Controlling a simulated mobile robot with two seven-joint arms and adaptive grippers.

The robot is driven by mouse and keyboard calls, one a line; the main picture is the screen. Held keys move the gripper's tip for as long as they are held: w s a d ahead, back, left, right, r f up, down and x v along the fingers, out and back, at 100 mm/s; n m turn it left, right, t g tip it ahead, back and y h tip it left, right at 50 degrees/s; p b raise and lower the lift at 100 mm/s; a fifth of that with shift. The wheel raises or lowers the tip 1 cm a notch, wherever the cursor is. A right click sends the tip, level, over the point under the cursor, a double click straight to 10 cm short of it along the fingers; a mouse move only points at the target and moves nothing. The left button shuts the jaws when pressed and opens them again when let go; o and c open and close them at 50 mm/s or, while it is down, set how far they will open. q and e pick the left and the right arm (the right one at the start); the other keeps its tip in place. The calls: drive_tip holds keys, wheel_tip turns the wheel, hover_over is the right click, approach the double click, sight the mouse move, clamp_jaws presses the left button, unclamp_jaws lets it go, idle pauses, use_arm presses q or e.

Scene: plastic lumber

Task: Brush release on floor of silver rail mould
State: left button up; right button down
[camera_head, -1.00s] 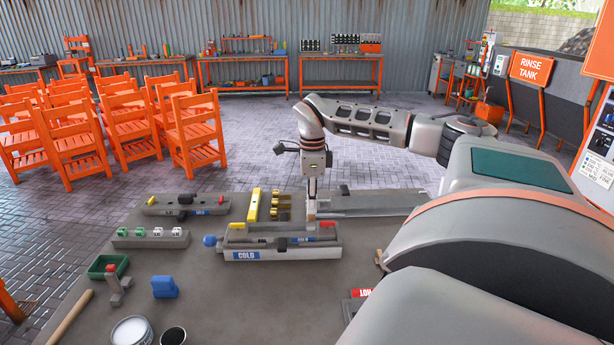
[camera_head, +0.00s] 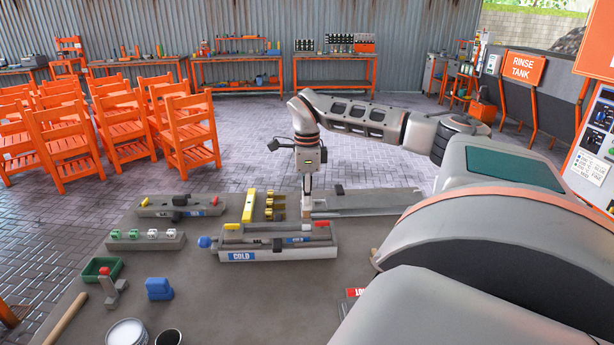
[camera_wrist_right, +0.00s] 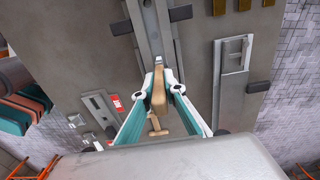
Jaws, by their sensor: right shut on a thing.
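My right gripper (camera_head: 307,205) points down at the left end of a long grey mould (camera_head: 375,201), behind the mould labelled COLD (camera_head: 290,253). In the right wrist view the right gripper (camera_wrist_right: 158,85) is shut on a wooden-handled brush (camera_wrist_right: 159,100) with a pale metal band. The brush's tip is small, and I cannot tell whether it touches a mould. The long grey mould shows at the right of that view (camera_wrist_right: 233,88), with a pale channel. The COLD mould is at its top middle (camera_wrist_right: 148,25). Which one is the silver rail mould is not clear. My left gripper is out of view.
Another mould (camera_head: 180,206), a green bin (camera_head: 102,269), a blue block (camera_head: 159,289) and a white pot (camera_head: 128,332) are on the left of the table (camera_head: 215,290). Bare tabletop lies at front centre.

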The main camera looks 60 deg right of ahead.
drive_tip(key=w+a, duration=1)
drive_tip(key=w, duration=0.3)
drive_tip(key=shift+a, duration=0.2)
idle(1.8)
drive_tip(key=shift+f, duration=0.6)
idle(0.8)
drive_tip(key=s+d, duration=0.2)
drive_tip(key=shift+s+r, duration=0.15)
drive_tip(key=shift+s, duration=0.15)
idle(0.4)
drive_tip(key=shift+d, duration=0.1)
drive_tip(key=shift+s+d, duration=1.05)
drive_tip(key=shift+s, duration=0.3)
drive_tip(key=shift+s, duration=0.1)
drive_tip(key=s+d, duration=0.4)
drive_tip(key=s, duration=0.1)
drive_tip(key=shift+f, duration=0.2)
